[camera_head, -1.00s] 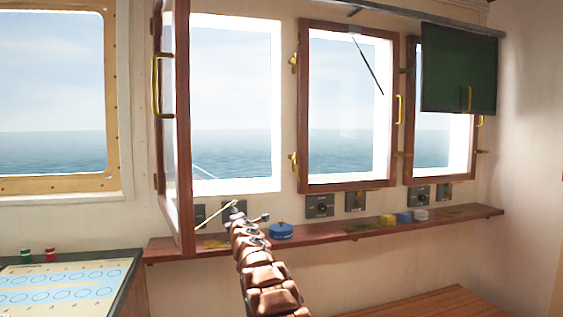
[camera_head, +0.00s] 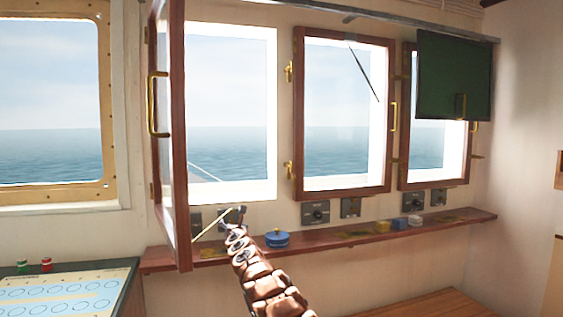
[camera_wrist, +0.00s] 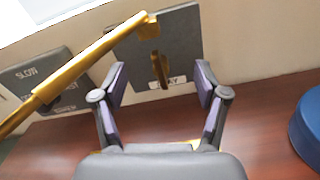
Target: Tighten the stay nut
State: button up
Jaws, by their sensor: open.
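The brass window stay (camera_wrist: 75,75) runs diagonally across the wrist view, from lower left up to an end fitting near the top middle. A small upright brass piece (camera_wrist: 160,70), perhaps the stay nut, shows just below that end. My gripper (camera_wrist: 161,76) is open, with one finger on each side of this brass piece; it appears between them and I see no contact. In the head view the thin stay (camera_head: 211,224) reaches from the open window frame to my gripper (camera_head: 238,214) above the shelf. The nut is too small to tell there.
The wooden shelf (camera_head: 330,239) runs under the windows. A blue round pot (camera_head: 277,239) stands on it just right of my arm. The open window frame (camera_head: 178,130) juts out to the left. Dark label plates (camera_wrist: 182,45) are on the wall behind the stay.

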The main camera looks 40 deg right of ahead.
aim_at(232, 222)
jog(key=shift+r+n+p, duration=0.25)
jog(key=shift+n+p, duration=0.9)
jog(key=shift+n, duration=0.05)
jog(key=shift+s+f, duration=0.15)
jog(key=shift+f, duration=0.05)
jog(key=shift+b+v, duration=1)
jog(key=shift+v, duration=0.25)
jog(key=shift+b+v, duration=0.35)
jog(key=shift+v, duration=0.45)
jog(key=shift+s+a+f, duration=0.1)
jog(key=shift+s+a, duration=0.05)
jog(key=shift+s, duration=0.3)
jog(key=shift+s+a+r+b, duration=0.25)
jog(key=shift+s+r+b, duration=0.15)
jog(key=shift+s, duration=0.1)
jog(key=shift+s+a+f, duration=0.3)
jog(key=shift+s+f, duration=0.05)
jog(key=shift+s, duration=0.2)
jog(key=s+d+r+m+g+h+p, duration=0.2)
jog(key=s+r+m+h, duration=0.3)
jog(key=s+r+m, duration=0.3)
jog(key=s+d+r+m+g+h+p, duration=0.3)
jog(key=s+r+m, duration=0.5)
jog(key=r, duration=0.8)
jog(key=shift+s+d+r+m+g+h, duration=0.25)
jog(key=shift+s+d+g+h, duration=0.45)
jog(key=shift+s+g+h, duration=0.4)
jog(key=shift+w, duration=0.15)
